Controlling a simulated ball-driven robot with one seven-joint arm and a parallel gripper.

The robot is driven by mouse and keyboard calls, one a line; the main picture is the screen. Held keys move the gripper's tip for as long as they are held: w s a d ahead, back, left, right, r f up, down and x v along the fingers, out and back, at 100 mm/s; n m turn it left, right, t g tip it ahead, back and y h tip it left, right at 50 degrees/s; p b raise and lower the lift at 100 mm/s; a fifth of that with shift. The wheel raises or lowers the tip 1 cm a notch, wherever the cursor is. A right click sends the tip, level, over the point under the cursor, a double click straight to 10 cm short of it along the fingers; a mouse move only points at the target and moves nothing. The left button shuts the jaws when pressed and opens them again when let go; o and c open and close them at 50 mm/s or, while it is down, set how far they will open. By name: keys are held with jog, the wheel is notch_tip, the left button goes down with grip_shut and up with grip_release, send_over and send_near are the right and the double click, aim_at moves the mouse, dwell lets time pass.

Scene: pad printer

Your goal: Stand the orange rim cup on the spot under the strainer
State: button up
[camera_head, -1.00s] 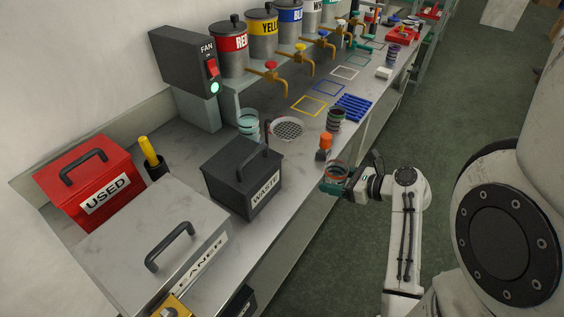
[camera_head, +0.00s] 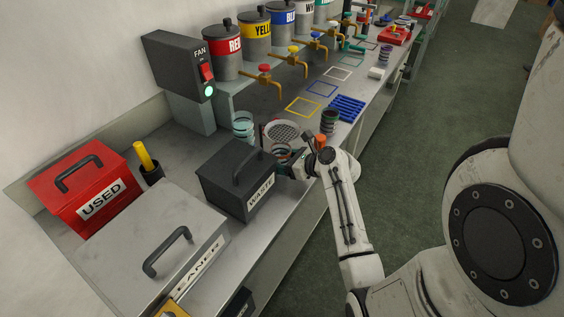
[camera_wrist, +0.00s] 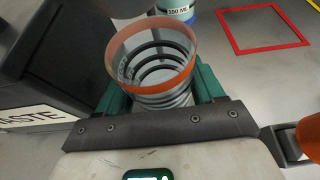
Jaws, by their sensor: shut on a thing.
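The orange rim cup (camera_wrist: 152,62) is upright between the teal jaws of my gripper (camera_wrist: 158,92) in the wrist view, with its wide orange rim up and dark bands showing inside. In the head view the cup (camera_head: 281,149) shows small, partly hidden, beside the waste bin. My gripper (camera_head: 284,162) is shut on it. The spot under the strainer cannot be made out; the cup's base is hidden.
The black waste bin (camera_head: 235,178) stands close left of my gripper. A clear cup (camera_head: 243,126) is behind it. Taps (camera_head: 265,78) jut out above the bench. A red outline (camera_wrist: 265,28) marks bare bench.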

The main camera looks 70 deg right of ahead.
jog(key=shift+s+f, duration=0.1)
jog(key=shift+f, duration=0.3)
jog(key=shift+f, duration=0.1)
jog(key=o, duration=1.2)
jog(key=shift+c, duration=0.2)
jog(key=v, duration=1.2)
jog(key=shift+a, duration=0.1)
